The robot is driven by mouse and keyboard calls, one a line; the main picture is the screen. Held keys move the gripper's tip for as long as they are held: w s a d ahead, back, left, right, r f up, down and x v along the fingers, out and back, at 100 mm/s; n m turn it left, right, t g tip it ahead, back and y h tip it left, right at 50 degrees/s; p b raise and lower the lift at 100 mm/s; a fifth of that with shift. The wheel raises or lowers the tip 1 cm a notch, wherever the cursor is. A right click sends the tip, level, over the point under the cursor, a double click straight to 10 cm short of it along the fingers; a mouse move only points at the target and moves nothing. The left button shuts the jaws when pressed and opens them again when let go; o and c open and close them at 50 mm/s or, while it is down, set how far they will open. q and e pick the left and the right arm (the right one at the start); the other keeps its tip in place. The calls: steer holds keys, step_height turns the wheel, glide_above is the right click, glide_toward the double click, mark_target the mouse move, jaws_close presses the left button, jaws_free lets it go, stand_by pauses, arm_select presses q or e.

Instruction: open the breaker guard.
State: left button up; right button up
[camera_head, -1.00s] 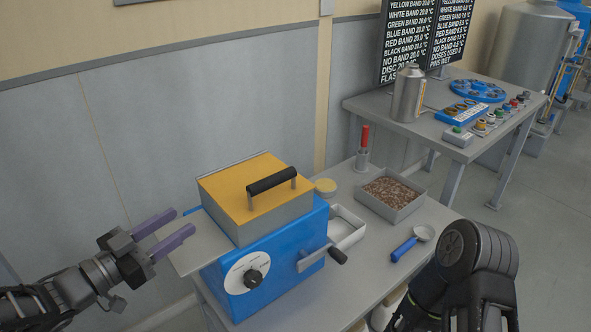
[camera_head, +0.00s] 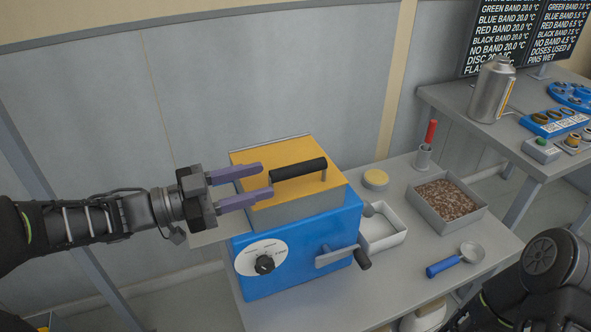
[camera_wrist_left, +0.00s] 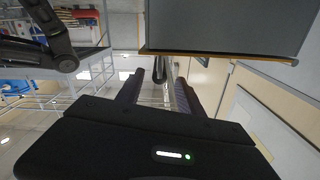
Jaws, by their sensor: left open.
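The breaker guard (camera_head: 300,203) is a yellow-topped grey lid with a black bar handle (camera_head: 299,169). It sits shut on a blue box (camera_head: 300,250) with a dial and a side crank. My left gripper (camera_head: 267,179) is open, its two purple fingers pointing right at the left end of the handle. In the left wrist view the fingers (camera_wrist_left: 163,85) stand apart, with the handle seen end-on between or just beyond them; I cannot tell which. My right gripper is not in view; only part of my right arm shows at the lower right.
Right of the box are a white tray (camera_head: 385,238), a yellow-lidded pot (camera_head: 376,179), a grey tray of brown grains (camera_head: 446,202), a red-handled tool (camera_head: 427,143) and a blue-handled scoop (camera_head: 455,261). A second table (camera_head: 470,105) holds a metal canister (camera_head: 493,88).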

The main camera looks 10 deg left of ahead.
mark_target(293, 172)
arm_select(q)
steer(key=shift+p+x, duration=0.5)
steer(key=shift+x, duration=3.4)
jaws_close()
